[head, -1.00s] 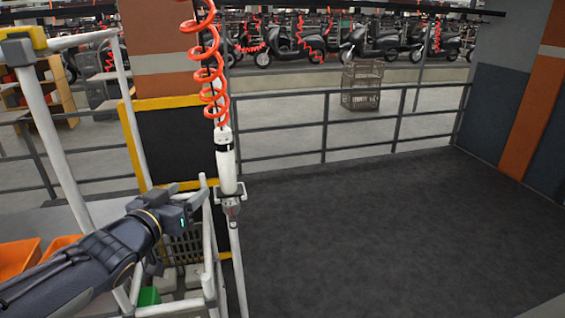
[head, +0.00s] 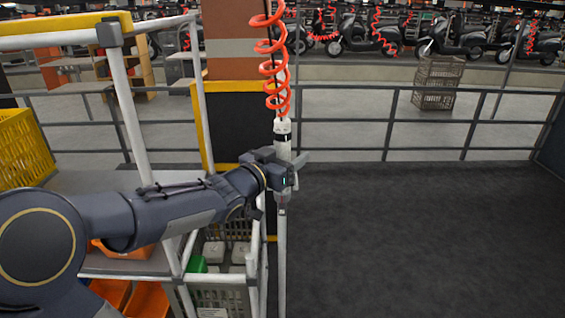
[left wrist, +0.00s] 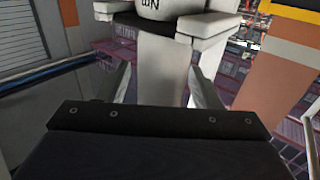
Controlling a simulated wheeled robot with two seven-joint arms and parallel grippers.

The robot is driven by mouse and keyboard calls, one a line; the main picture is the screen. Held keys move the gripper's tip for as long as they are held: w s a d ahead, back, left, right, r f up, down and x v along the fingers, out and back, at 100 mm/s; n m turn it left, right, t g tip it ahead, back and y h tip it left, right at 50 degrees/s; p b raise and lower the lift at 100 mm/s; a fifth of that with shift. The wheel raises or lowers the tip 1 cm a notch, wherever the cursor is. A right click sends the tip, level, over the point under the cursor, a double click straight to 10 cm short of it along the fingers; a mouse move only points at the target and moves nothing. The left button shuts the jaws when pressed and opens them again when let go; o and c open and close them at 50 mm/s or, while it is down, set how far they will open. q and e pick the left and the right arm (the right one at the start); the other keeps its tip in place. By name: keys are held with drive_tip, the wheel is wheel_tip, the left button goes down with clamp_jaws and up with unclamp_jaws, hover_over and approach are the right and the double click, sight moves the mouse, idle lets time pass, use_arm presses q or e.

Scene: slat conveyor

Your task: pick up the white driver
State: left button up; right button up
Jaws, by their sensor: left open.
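The white driver (head: 282,130) hangs upright below a coiled orange cord, at the top of a pale pole, in the head view. My left gripper (head: 298,170) comes in from the left and overlaps the driver's lower part, hiding some of it. It is open. Whether it touches the driver cannot be told. In the left wrist view the fingers (left wrist: 164,86) stand apart, with a white upright shape between them in the picture. That shape has a dark band and lettering above; I cannot tell surely if it is the driver. My right gripper is out of view.
A white-framed cart with a yellow top bar (head: 65,24) stands left, with a yellow crate (head: 22,148), orange bins (head: 148,300) and a grey basket (head: 222,298). A railing (head: 400,121) runs behind. The dark floor (head: 420,240) at right is clear.

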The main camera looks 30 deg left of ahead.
use_arm(q)
drive_tip(key=shift+c, duration=0.5)
clamp_jaws()
drive_tip(key=shift+r, duration=0.1)
